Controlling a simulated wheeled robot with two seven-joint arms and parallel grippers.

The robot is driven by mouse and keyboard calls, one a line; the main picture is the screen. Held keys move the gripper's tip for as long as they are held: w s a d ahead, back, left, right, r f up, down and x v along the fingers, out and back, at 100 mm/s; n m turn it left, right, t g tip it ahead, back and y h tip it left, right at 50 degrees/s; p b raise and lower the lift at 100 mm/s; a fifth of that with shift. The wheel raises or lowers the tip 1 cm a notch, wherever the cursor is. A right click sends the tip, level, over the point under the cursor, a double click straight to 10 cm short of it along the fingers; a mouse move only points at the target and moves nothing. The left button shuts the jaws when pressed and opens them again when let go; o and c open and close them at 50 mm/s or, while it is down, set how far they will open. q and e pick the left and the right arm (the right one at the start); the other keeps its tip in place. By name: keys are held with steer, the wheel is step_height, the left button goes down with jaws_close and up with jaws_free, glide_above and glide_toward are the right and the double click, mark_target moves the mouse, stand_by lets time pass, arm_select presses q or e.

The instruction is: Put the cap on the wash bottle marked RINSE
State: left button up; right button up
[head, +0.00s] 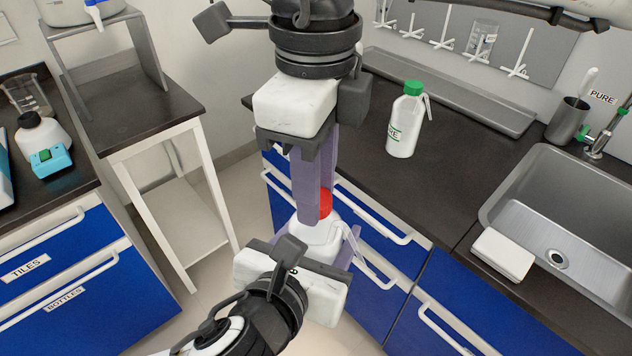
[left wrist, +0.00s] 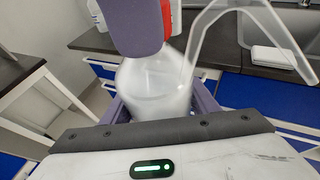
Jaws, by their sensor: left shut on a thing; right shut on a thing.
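A white wash bottle (head: 316,236) with a bent side spout is upright between the fingers of my left gripper (head: 308,246), which is shut on it. The bottle and spout also show in the left wrist view (left wrist: 160,85). My right gripper (head: 316,212) points down from above and is shut on a red cap (head: 326,203). The cap is right at the bottle's top; I cannot tell whether it is seated or just above. The bottle's neck is mostly hidden by the right fingers, and I cannot read its marking.
A green-capped white bottle (head: 405,122) stands on the dark counter (head: 360,130) behind. A sink (head: 555,225) and a white block (head: 503,253) are at the right. A side table (head: 150,115) and a bench with a white bottle (head: 42,132) and teal device (head: 52,161) are left.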

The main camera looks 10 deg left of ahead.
steer(key=o, duration=1.2)
steer(key=shift+o, duration=0.2)
step_height(320, 180, up, 12)
